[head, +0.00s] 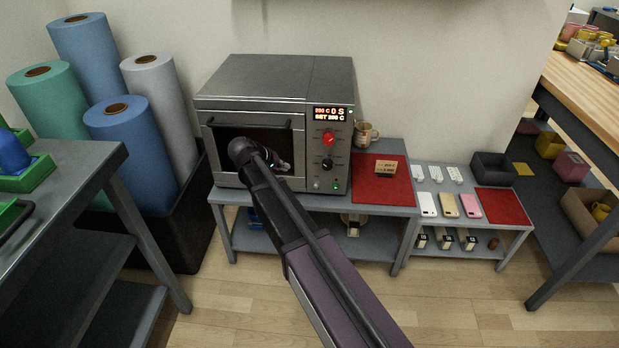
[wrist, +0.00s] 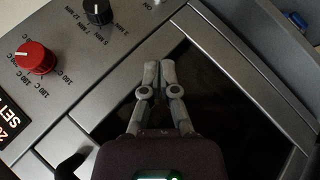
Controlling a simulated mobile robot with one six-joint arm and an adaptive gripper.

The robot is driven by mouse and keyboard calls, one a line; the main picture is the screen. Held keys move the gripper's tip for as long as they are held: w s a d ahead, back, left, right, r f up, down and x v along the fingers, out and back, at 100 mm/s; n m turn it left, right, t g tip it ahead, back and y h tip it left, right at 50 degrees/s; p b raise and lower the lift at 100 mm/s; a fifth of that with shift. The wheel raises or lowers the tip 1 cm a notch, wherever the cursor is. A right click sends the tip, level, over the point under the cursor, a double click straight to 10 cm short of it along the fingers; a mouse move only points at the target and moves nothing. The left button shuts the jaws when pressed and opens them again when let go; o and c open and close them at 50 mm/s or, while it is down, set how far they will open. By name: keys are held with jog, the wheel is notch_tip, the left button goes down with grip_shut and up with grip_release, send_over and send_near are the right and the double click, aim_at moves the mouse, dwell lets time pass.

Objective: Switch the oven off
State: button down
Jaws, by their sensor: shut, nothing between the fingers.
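The oven (head: 265,78) is a grey box on a low grey table, with its door shut. Its right-hand panel has a lit red display (head: 329,114), a red knob (head: 328,139), a black knob (head: 327,164) and a lit green button (head: 336,187) near the bottom. My gripper (head: 287,168) is in front of the door, left of the lower panel. In the wrist view my gripper (wrist: 152,68) is shut and empty over the door's dark glass (wrist: 215,85). The red knob (wrist: 36,57) and black knob (wrist: 97,11) show at upper left; the green button is out of that view.
A red mat (head: 382,190) with a small box (head: 386,167) lies right of the oven, and a mug (head: 366,133) stands behind it. A low shelf (head: 508,238) with phones is further right. Large rolls (head: 130,135) stand at left.

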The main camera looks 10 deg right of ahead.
aim_at(315, 183)
jog(key=shift+w, duration=0.1)
dwell(0.4)
jog(key=b+x, duration=0.7)
jog(key=x, duration=0.2)
jog(key=shift+d+f, duration=0.2)
jog(key=shift+f, duration=0.15)
jog(key=shift+s+d+f+b, duration=0.2)
jog(key=shift+d+f+b, duration=0.25)
jog(key=shift+s+d+f+b, duration=0.2)
jog(key=shift+d+f+b, duration=0.2)
jog(key=shift+b, duration=0.05)
jog(key=shift+s+d+f+b, duration=0.3)
jog(key=shift+d+f+b, duration=0.1)
jog(key=shift+d+b, duration=0.1)
jog(key=shift+d+f, duration=0.1)
jog(key=shift+d, duration=0.15)
